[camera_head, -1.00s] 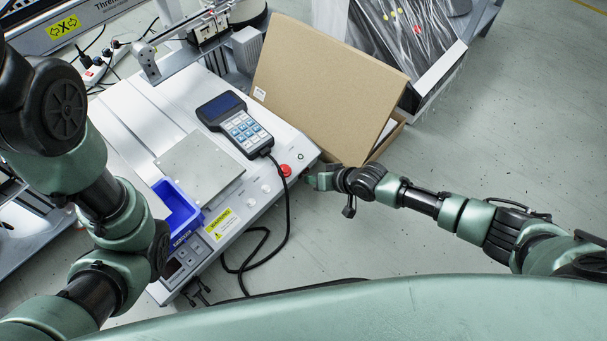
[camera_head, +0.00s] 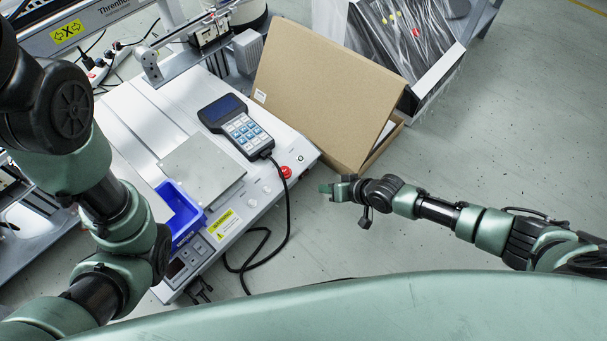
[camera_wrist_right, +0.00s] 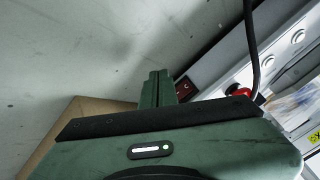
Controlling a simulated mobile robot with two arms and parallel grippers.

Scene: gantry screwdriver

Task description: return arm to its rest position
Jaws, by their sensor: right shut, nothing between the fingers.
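My right gripper (camera_head: 328,190) is shut and empty. In the head view it hangs over the floor just right of the machine's front right corner, apart from the machine. Its closed fingers also show in the right wrist view (camera_wrist_right: 157,88), with a red rocker switch (camera_wrist_right: 183,88) on the machine's side just beyond them. My left arm (camera_head: 110,200) fills the left side of the head view; its gripper cannot be made out.
The gantry machine (camera_head: 265,190) carries a handheld keypad (camera_head: 238,125), a metal plate (camera_head: 203,168), a blue bin (camera_head: 180,215) and a red emergency button (camera_head: 286,172). A cardboard box (camera_head: 325,90) stands behind my right gripper. A black cable (camera_head: 288,215) hangs in front. Floor at the right is clear.

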